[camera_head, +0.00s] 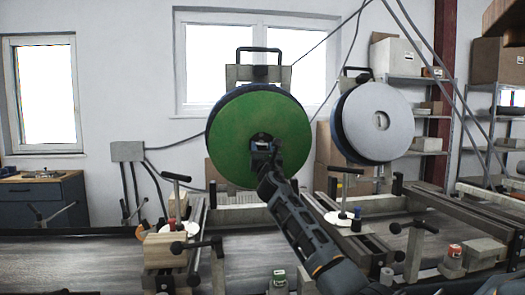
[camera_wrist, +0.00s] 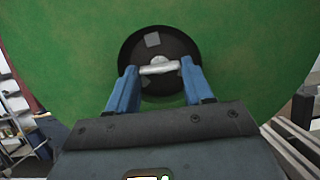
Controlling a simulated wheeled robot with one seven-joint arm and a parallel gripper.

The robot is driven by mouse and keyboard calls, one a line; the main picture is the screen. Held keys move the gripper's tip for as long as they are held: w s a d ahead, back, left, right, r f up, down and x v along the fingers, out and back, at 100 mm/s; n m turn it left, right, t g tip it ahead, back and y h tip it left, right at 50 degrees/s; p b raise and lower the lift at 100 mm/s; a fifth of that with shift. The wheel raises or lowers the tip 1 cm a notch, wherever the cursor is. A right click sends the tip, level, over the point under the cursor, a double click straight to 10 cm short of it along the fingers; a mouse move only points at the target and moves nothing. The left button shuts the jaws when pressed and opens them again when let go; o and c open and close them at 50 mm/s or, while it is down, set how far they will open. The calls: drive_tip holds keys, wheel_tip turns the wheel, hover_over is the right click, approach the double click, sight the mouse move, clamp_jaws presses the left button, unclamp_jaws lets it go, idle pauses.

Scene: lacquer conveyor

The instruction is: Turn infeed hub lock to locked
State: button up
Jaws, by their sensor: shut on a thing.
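The large green disc (camera_head: 232,139) stands upright in the middle of the head view, with a dark round hub at its centre. It fills most of the wrist view (camera_wrist: 60,45). In the wrist view the black hub (camera_wrist: 146,42) carries a pale metal bar (camera_wrist: 159,68), the hub lock, lying nearly level. My gripper (camera_wrist: 158,76) has its two blue fingers shut on the ends of this bar. In the head view my gripper (camera_head: 263,147) is at the hub and hides most of it. No lock marking is readable.
A grey disc (camera_head: 376,122) stands to the right behind my arm. T-handled clamps (camera_head: 175,195) and wooden blocks (camera_head: 165,250) line the conveyor in front. Shelves with boxes (camera_head: 418,100) stand at the right. Loose cables hang at the upper right.

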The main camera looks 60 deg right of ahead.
drive_tip(key=m+g+b, duration=0.1)
drive_tip(key=m, duration=0.3)
drive_tip(key=shift+a+m+h, duration=0.1)
drive_tip(key=shift+m+h, duration=0.2)
drive_tip(key=shift+m, duration=0.1)
drive_tip(key=m+g+b, duration=0.1)
drive_tip(key=m, duration=0.4)
drive_tip(key=m+b, duration=0.1)
drive_tip(key=m, duration=0.4)
drive_tip(key=shift+w+a+r+m+g, duration=0.1)
drive_tip(key=shift+r+m+g, duration=0.05)
drive_tip(key=shift+m+g, duration=0.25)
drive_tip(key=shift+m, duration=1.7)
drive_tip(key=o, duration=0.8)
drive_tip(key=shift+c, duration=0.2)
